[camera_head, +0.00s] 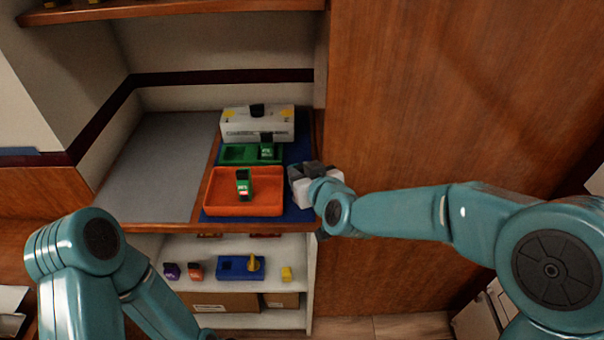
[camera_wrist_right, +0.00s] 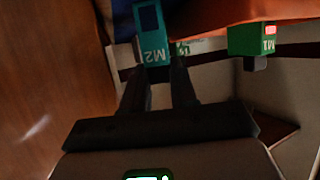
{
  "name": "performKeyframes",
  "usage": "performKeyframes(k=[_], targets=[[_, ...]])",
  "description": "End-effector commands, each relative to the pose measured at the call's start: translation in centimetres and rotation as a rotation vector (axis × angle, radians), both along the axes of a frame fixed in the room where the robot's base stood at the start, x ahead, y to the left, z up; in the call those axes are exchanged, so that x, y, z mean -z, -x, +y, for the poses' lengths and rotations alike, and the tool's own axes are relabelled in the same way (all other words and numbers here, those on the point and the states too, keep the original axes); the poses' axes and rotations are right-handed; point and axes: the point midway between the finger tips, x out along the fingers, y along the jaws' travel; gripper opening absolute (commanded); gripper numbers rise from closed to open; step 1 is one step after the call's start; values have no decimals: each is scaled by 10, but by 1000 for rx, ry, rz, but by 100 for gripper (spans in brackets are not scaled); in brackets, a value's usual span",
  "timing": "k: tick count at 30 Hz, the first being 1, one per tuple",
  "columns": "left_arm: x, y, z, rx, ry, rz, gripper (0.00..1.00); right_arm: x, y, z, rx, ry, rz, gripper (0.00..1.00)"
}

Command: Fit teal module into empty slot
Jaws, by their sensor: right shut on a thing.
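My right gripper (camera_head: 307,172) is beside the right edge of the orange tray (camera_head: 215,207). In the right wrist view my right gripper (camera_wrist_right: 160,68) is shut on the teal module (camera_wrist_right: 150,32), marked M2. In the head view I cannot make out the teal module behind the gripper. A green base (camera_head: 231,161) lies behind the tray, with a dark empty slot (camera_head: 236,153) at its left and a green module (camera_head: 267,151) at its right. Another green module (camera_head: 244,184) stands in the orange tray; a green M1 module (camera_wrist_right: 247,40) shows in the wrist view. My left gripper is out of view.
A white box (camera_head: 258,125) with a black top piece stands behind the green base. A grey panel (camera_head: 165,165) at the left is clear. A wooden wall (camera_head: 420,100) bounds the right side. The lower shelf holds a blue base (camera_head: 237,272) and several small modules.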

Motion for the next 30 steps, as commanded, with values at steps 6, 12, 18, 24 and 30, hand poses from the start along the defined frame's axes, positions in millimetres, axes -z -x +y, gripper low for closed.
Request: performKeyframes(k=[6,12,18,24,30], targets=[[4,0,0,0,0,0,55,3,0,0,0,0,-1,0],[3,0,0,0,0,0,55,3,0,0,0,0,0,53],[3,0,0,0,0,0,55,2,0,0,0,0,0,53],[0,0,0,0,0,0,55,-8,13,-6,1,0,-2,53],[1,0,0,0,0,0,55,-27,54,-23,1,-2,-3,53]])
